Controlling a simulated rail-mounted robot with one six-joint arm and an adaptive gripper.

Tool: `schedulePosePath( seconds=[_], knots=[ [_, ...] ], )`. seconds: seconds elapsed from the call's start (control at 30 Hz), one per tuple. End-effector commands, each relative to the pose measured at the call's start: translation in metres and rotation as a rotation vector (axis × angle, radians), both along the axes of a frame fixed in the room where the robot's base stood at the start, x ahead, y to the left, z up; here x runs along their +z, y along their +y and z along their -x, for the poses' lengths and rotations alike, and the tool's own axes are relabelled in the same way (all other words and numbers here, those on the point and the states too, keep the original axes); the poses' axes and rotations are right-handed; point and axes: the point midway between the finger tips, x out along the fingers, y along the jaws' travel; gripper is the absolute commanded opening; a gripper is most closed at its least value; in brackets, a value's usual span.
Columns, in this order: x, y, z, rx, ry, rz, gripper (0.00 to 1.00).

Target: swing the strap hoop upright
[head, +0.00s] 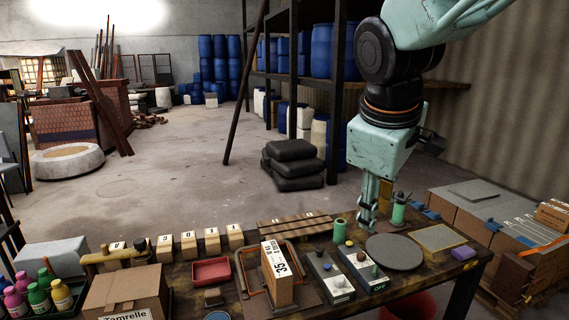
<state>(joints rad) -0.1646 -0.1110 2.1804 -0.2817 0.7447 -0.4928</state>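An upright tan carton (280,285) with a printed white label stands near the front middle of the bench. Thin orange-brown bars show on both sides of it, and they look like the strap hoop (240,274). The left bar leans beside the carton, and another bar runs behind its right side. The carton hides part of them, so I cannot tell the hoop's full shape or tilt. My gripper (367,222) points down over the back right of the bench, well right of the carton and beside a green cylinder (398,212). I cannot make out a gap between its fingers.
Two switch boxes (334,287) and a round grey plate (394,252) lie between carton and right bench end. A red tray (211,271) sits left of the carton. A labelled cardboard box (122,294) and bottles (60,294) fill the left.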

Motion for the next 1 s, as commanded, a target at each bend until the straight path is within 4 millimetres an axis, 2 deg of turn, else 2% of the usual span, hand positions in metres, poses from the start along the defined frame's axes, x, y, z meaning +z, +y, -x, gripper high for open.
schedulePosePath(
  seconds=[0.1,0.53,1.0],
  knots=[
    [0.005,-0.007,0.025,-0.065,-0.006,-0.034,0.27],
    [0.009,-0.023,0.112,-0.297,-0.018,-0.156,0.27],
    [0.000,-0.029,0.205,-0.546,-0.028,-0.292,0.27]
  ],
)
